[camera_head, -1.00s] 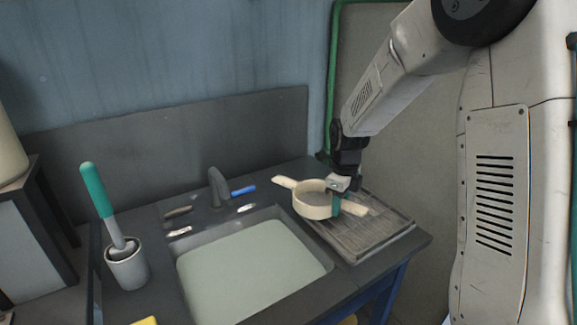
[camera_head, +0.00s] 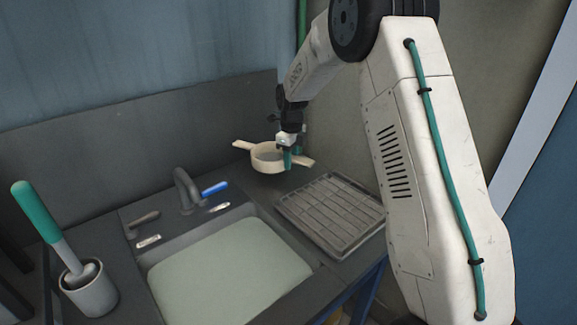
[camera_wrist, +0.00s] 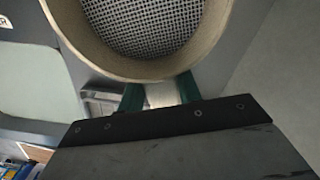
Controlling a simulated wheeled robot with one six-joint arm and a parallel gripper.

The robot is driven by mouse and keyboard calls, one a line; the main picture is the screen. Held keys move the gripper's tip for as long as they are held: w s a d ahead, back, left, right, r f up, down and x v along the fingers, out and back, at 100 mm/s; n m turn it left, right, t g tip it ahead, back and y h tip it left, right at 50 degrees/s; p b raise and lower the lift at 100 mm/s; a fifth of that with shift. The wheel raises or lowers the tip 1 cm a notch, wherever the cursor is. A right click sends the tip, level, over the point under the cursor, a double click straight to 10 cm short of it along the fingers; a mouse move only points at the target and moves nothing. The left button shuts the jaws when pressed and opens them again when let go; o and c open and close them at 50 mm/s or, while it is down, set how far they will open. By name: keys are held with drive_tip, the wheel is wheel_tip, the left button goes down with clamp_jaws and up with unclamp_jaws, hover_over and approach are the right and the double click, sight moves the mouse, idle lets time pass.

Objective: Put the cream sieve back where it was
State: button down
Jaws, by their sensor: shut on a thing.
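The cream sieve (camera_head: 262,163) is a round cream ring with a long handle on each side. In the head view it is at the back, above or over the counter's back corner; I cannot tell if it touches anything. My gripper (camera_head: 289,160) is shut on the sieve's right handle. In the wrist view the sieve's rim (camera_wrist: 100,70) and grey mesh (camera_wrist: 145,20) fill the top. The green fingers of my gripper (camera_wrist: 160,97) are on either side of the pale handle. The drying rack (camera_head: 333,215) is a grey gridded tray, empty, right of the sink.
The sink (camera_head: 230,270) holds pale green water. A faucet (camera_head: 187,188) with a blue-handled lever (camera_head: 215,188) stands behind it. A white cup (camera_head: 90,292) with a green-handled brush (camera_head: 38,212) stands at left. The dark back wall panel (camera_head: 140,140) rises behind the counter.

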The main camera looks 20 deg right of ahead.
drive_tip(key=shift+w+d+f, duration=0.1)
drive_tip(key=shift+w, duration=0.65)
drive_tip(key=shift+f, duration=1.7)
drive_tip(key=shift+f, duration=0.15)
drive_tip(key=c, duration=1)
unclamp_jaws()
drive_tip(key=shift+o, duration=0.2)
